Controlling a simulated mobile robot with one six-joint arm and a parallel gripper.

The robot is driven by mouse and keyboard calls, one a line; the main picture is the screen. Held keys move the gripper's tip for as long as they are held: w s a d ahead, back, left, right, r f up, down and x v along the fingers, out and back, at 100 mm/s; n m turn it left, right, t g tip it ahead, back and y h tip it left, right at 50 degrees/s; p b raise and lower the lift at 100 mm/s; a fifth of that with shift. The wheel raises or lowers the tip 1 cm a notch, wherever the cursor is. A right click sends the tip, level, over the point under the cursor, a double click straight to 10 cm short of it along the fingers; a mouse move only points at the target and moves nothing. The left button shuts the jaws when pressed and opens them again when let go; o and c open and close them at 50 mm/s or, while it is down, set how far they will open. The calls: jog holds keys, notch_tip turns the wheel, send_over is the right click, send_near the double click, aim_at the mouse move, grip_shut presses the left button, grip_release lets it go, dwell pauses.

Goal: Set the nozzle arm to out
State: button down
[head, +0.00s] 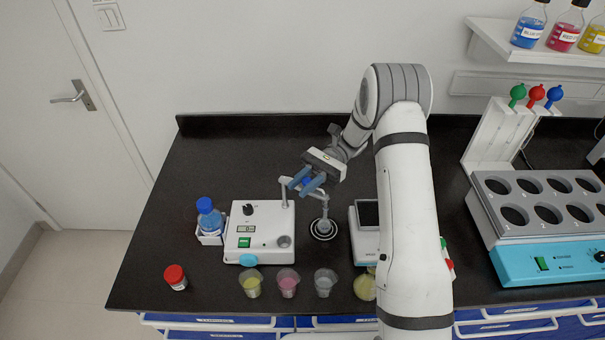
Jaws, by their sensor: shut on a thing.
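The white distiller unit (262,218) stands on the black bench left of centre, with a black knob, a small display and a green switch on its top. A grey nozzle arm (323,207) rises from a post at the unit's back right. It reaches right, and its end hangs over a round dark plate (323,229) beside the unit. My gripper (306,184) comes down from the upper right, its blue fingers shut on the nozzle arm. The fingers hide the middle of the nozzle arm and the exact contact.
Several cups stand along the front, including a pink one (288,283). A blue-capped bottle (209,217) is left of the unit and a red-capped jar (176,277) at the front left. A scale (366,217) stands close right of the plate. The back left bench is clear.

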jog(key=shift+w+d+n+g+h+p, duration=0.2)
jog(key=shift+n+g+h+p, duration=0.25)
jog(key=shift+p, duration=0.55)
jog(key=c, duration=1.2)
grip_release()
